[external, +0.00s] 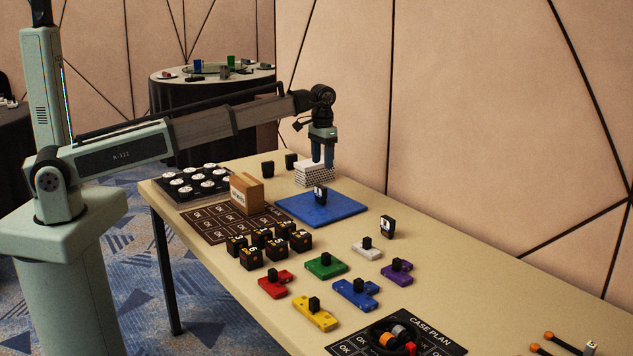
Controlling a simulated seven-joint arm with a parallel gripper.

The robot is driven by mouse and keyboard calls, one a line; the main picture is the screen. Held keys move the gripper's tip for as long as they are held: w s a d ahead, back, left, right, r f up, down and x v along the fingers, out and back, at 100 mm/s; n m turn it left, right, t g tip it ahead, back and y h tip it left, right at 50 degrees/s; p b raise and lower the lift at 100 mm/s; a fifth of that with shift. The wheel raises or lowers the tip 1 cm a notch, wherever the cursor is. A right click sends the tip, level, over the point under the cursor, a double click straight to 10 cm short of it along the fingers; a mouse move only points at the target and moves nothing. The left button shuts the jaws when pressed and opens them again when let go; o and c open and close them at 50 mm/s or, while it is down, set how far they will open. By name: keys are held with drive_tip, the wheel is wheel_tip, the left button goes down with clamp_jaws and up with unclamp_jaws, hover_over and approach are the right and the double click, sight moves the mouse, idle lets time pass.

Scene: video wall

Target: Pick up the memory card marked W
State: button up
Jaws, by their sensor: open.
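My gripper (323,160) points down with its two blue fingers apart and nothing seen between them. It is over or just behind a white perforated stack (315,175) at the back of the table; the exact gap is unclear. A small black piece with a pale marked face (320,194) stands upright on the blue mat (303,211), below my gripper in the picture. A similar piece (387,227) stands on the bare table to the right. The letters are too small to read, so I cannot tell which piece, if either, is the card marked W.
A cardboard box (246,193) and a black tray of white discs (194,182) are at left. Several numbered black cubes (277,249) and coloured blocks with black knobs, such as the green block (326,266), fill the middle.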

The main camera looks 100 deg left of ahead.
drive_tip(key=shift+c, duration=0.5)
drive_tip(key=shift+w+d+f+m, duration=0.2)
drive_tip(key=shift+w+f+m, duration=0.1)
drive_tip(key=shift+f+m, duration=0.1)
drive_tip(key=w+d+f+m+t+h, duration=0.3)
drive_tip(key=w+d+f+m+h, duration=0.25)
drive_tip(key=m, duration=0.25)
drive_tip(key=m+t+h, duration=0.5)
drive_tip(key=m+t, duration=0.1)
drive_tip(key=m, duration=0.4)
approach(388, 218)
drive_tip(key=x, duration=0.4)
drive_tip(key=shift+w+f, duration=0.25)
drive_tip(key=shift+f, duration=0.05)
drive_tip(key=shift+x, duration=2.85)
drive_tip(key=shift+s+f, duration=0.1)
drive_tip(key=shift+s, duration=0.05)
drive_tip(key=shift+c, duration=0.5)
